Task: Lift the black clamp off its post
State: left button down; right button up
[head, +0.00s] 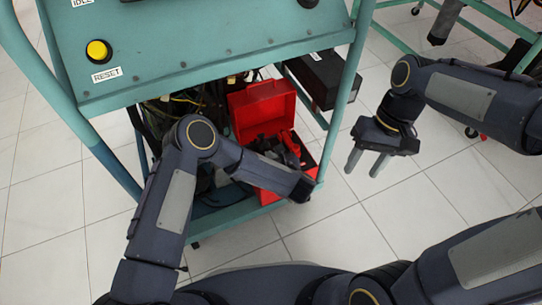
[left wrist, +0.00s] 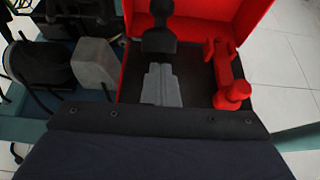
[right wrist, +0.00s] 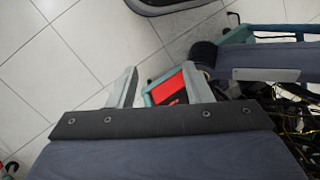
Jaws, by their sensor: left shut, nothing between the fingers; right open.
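In the left wrist view a black part (left wrist: 158,38) with a narrow neck and a wider block end stands at the back of an open red case. It looks like the black clamp; its post cannot be made out. My left gripper (left wrist: 161,84) is shut and empty over the case's dark interior, its fingertips close below that black part in the picture. I cannot tell whether they touch. In the head view the left arm covers these fingers. My right gripper (head: 367,163) is open and empty over the floor, right of the cart; it also shows in the right wrist view (right wrist: 160,88).
The red case (head: 262,108) sits on the cart's lower shelf, lid up. A red tool (left wrist: 230,88) lies at its right side. The teal cart frame (head: 345,95) and cables crowd this space.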

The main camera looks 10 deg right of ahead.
pick_arm(q)
jog(key=shift+w+a+r+g+p, duration=0.15)
jog(key=shift+w+r+g+p, duration=0.2)
jog(key=shift+r+p, duration=0.2)
jog(key=shift+w+a+r+g+p, duration=0.15)
jog(key=shift+w+r+g+p, duration=0.1)
jog(key=shift+w+r+p, duration=0.3)
jog(key=shift+w+r, duration=0.25)
jog(key=shift+r, duration=0.15)
pick_arm(e)
jog(key=s+a+r+t+y, duration=0.1)
jog(key=s+a+r+t, duration=0.2)
jog(key=s+t, duration=0.4)
jog(key=shift+s+a+r+t, duration=0.2)
jog(key=shift+s+r+t, duration=0.3)
jog(key=shift+s, duration=0.35)
pick_arm(q)
jog(key=shift+r, duration=0.1)
pick_arm(e)
jog(key=shift+r, duration=0.15)
pick_arm(q)
jog(key=p, duration=0.2)
send_near(266, 144)
jog(key=shift+w+a+f, duration=0.15)
jog(key=shift+w+f, duration=0.05)
jog(key=shift+f, duration=0.05)
pick_arm(e)
notch_tip(266, 144, up, 2)
